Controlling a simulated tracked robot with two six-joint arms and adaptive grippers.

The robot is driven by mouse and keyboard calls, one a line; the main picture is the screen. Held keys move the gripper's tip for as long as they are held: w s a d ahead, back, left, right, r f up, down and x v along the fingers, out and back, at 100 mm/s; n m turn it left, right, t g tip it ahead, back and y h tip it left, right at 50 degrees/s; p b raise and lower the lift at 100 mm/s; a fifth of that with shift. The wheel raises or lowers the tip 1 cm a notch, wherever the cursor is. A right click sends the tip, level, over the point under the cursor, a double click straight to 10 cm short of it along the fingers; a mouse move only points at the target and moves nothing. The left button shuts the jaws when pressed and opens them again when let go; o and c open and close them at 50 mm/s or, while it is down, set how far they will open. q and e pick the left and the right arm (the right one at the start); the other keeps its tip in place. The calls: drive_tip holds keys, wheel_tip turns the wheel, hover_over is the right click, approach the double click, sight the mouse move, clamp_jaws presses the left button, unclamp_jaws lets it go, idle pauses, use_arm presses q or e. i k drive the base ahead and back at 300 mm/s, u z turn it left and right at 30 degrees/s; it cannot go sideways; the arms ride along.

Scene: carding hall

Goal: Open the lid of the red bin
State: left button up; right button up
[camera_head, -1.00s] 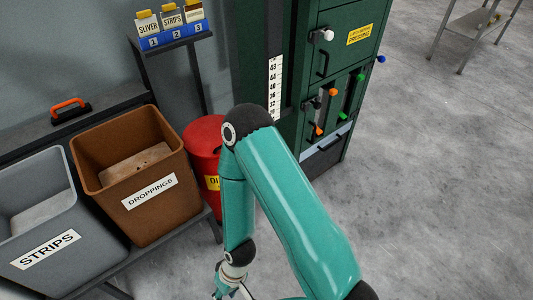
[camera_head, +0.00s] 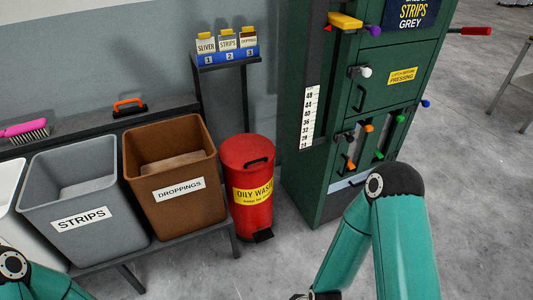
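The red bin (camera_head: 251,218) stands on the floor, labelled OILY WASTE in yellow. Its round red lid (camera_head: 247,148) is down, with a dark handle on top, and a black pedal (camera_head: 263,236) sticks out at its base. My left arm shows only as teal links in the lower left corner, and my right arm as teal links at the lower right. Both grippers are out of the frame. My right arm is to the right of the bin and apart from it in the picture; the bin is almost fully visible.
A brown DROPPINGS bin (camera_head: 213,205) and a grey STRIPS bin (camera_head: 110,236) stand on a low dark bench left of the red bin. A green cabinet (camera_head: 376,100) with coloured knobs stands to the right. Grey floor (camera_head: 272,265) is clear in front of the red bin.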

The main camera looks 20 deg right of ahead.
sight(245, 152)
drive_tip(key=z, duration=0.3)
drive_tip(key=i, duration=1.2)
